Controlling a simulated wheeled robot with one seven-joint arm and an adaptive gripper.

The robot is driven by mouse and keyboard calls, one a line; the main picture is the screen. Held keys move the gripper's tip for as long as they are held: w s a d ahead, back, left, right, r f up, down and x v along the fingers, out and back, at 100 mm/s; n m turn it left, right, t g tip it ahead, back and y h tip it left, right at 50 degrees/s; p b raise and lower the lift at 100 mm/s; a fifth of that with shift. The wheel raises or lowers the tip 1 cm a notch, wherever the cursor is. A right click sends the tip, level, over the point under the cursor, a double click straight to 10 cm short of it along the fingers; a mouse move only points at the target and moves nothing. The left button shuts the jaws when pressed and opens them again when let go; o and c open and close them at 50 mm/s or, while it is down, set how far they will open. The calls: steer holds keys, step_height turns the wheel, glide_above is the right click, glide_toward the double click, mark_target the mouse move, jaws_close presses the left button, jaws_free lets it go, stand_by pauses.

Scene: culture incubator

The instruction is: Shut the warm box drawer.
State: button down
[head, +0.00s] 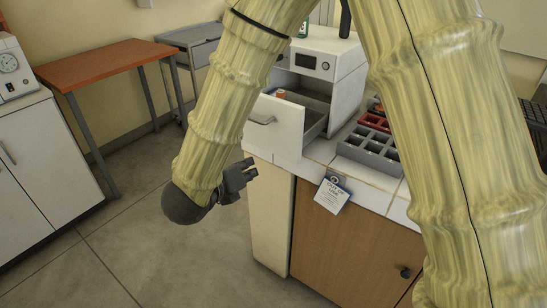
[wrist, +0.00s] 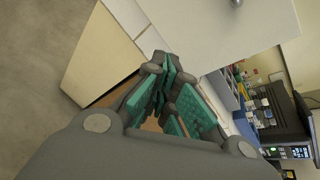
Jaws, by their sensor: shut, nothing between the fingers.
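The warm box (head: 318,62) is a white cabinet with a small display, standing on the tiled counter. Its drawer (head: 277,132) is pulled out toward the front left, with a white front, a metal handle (head: 261,121) and a grey inside. A small orange-topped item (head: 280,94) shows at the drawer. My gripper (head: 252,170) is shut and empty, in front of and below the drawer front, apparently apart from it. In the wrist view, the teal-padded fingers (wrist: 165,100) are together, and the white drawer front (wrist: 225,35) is beyond them.
A grey compartment tray (head: 368,150) and a red rack (head: 375,121) stand on the counter right of the drawer. A tag (head: 332,195) hangs at the counter edge. An orange-topped table (head: 110,62) stands at the left. The floor (head: 150,250) before the counter is clear.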

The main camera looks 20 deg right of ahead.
steer(key=s+a+r+m+g+h+b, duration=0.1)
steer(key=s+a+r+m+h+b, duration=0.15)
steer(key=r+m, duration=0.35)
steer(key=m+p, duration=0.1)
steer(key=m, duration=0.1)
glide_toward(281, 141)
steer(key=x, duration=0.4)
steer(key=shift+w+d+f, duration=0.15)
steer(key=shift+d, duration=0.05)
steer(key=shift+w+d, duration=0.55)
steer(key=shift+d, duration=0.1)
steer(key=shift+w, duration=0.1)
